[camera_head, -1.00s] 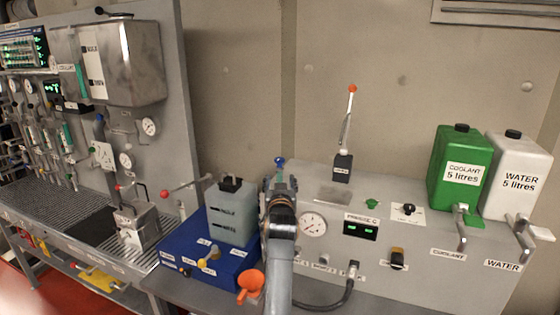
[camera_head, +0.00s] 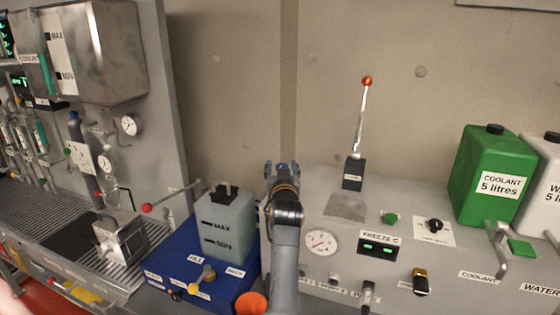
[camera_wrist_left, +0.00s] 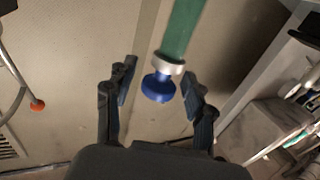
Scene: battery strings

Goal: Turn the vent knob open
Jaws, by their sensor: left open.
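A round blue knob (camera_wrist_left: 158,88) with a pale metal collar sits at the end of a green pipe (camera_wrist_left: 180,32) in the left wrist view. I take it to be the vent knob. My left gripper (camera_wrist_left: 161,92) is open, with one blue-padded finger on each side of the knob. Gaps show between the fingers and the knob, so they look apart from it. In the head view my left gripper (camera_head: 281,168) is above the seam between the blue base and the grey console. Small blue parts show there, but I cannot tell knob from finger pads. My right gripper is not in view.
A lever with a red-orange ball (camera_head: 367,81) stands on the grey console (camera_head: 320,283). A translucent tank (camera_head: 227,238) stands on the blue base (camera_head: 165,262). A green coolant can (camera_head: 490,165) is at right. The wall behind is bare.

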